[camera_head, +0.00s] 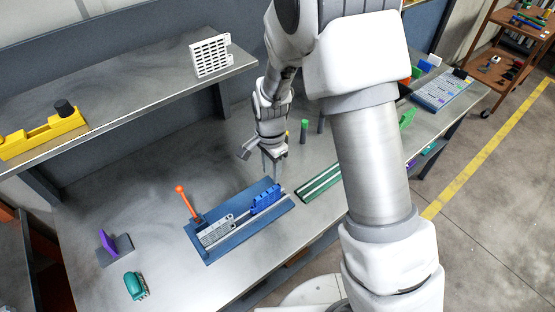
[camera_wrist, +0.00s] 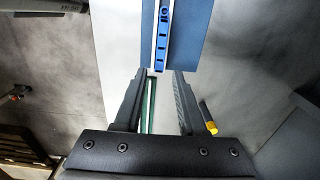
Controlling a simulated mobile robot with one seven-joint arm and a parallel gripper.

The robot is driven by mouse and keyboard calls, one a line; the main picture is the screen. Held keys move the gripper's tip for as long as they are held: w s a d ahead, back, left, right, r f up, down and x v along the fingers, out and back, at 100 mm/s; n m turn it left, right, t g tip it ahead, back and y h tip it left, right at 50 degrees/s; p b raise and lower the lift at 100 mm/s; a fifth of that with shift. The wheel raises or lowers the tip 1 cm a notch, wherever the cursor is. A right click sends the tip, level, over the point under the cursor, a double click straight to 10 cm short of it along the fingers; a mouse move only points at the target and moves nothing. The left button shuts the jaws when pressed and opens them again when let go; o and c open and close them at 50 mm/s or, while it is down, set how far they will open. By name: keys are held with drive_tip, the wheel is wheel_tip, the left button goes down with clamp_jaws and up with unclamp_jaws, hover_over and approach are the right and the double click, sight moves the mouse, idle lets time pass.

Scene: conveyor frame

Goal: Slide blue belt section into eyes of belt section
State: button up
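The blue belt section (camera_head: 265,199) lies on the right part of a flat blue base plate (camera_head: 237,248). A light grey belt section (camera_head: 215,232) sits on the same plate, to the left and in line with the blue one. A short stretch of metal rail shows between them, so they look apart. In the wrist view the blue belt section (camera_wrist: 163,40) is at the top, just beyond my fingertips. My gripper (camera_head: 272,172) is above the plate's far right end, fingers pointing down. In the wrist view my gripper (camera_wrist: 161,76) is open, with nothing held between its fingers.
An orange-knobbed lever (camera_head: 186,201) stands at the plate's back left. A green striped rail (camera_head: 319,184) lies right of the plate. A purple piece (camera_head: 108,242) and a teal piece (camera_head: 136,286) are at left.

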sight(272, 190)
wheel_tip(272, 190, down, 9)
drive_tip(key=b, duration=0.5)
drive_tip(key=shift+b, duration=0.4)
drive_tip(key=shift+c, duration=0.2)
drive_tip(key=shift+r, duration=0.25)
drive_tip(key=shift+c, duration=1.1)
clamp_jaws()
